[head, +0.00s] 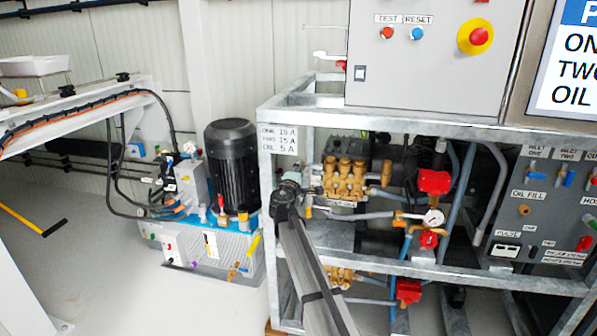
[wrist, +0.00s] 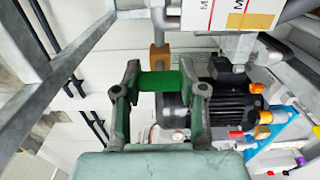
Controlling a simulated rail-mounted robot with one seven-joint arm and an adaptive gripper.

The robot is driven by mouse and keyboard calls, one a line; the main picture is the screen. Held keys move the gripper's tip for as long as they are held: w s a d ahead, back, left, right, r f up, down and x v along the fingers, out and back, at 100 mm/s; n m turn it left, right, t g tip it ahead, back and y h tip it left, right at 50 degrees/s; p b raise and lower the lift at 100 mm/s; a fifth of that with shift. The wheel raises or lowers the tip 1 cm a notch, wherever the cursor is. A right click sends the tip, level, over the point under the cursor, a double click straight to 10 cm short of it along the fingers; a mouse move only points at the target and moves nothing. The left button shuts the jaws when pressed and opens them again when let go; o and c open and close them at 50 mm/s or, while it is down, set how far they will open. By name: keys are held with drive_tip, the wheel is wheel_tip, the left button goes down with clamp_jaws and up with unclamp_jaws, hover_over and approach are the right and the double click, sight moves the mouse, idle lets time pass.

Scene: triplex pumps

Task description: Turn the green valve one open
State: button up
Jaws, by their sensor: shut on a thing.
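The green valve handle (wrist: 165,81) shows in the wrist view as a green bar between my two fingertips. A brass-coloured valve body (wrist: 159,56) sits just beyond it, on a grey pipe. My gripper (wrist: 161,90) is shut on the green handle, one finger on each side. In the head view my gripper (head: 291,181) is at the left upright of the pump frame, left of the brass pump head (head: 344,178). The handle is hidden there behind my gripper and arm.
Grey metal frame bars (head: 277,240) stand close around my gripper. A black motor (head: 232,165) on a blue-and-grey unit is to the left. A red part (head: 433,181) and a gauge (head: 433,218) are to the right. A grey control box (head: 435,55) is above.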

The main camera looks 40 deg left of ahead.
idle(0.4)
drive_tip(key=o, duration=1.2)
drive_tip(key=shift+w, duration=0.1)
drive_tip(key=shift+c, duration=0.2)
drive_tip(key=v, duration=1.2)
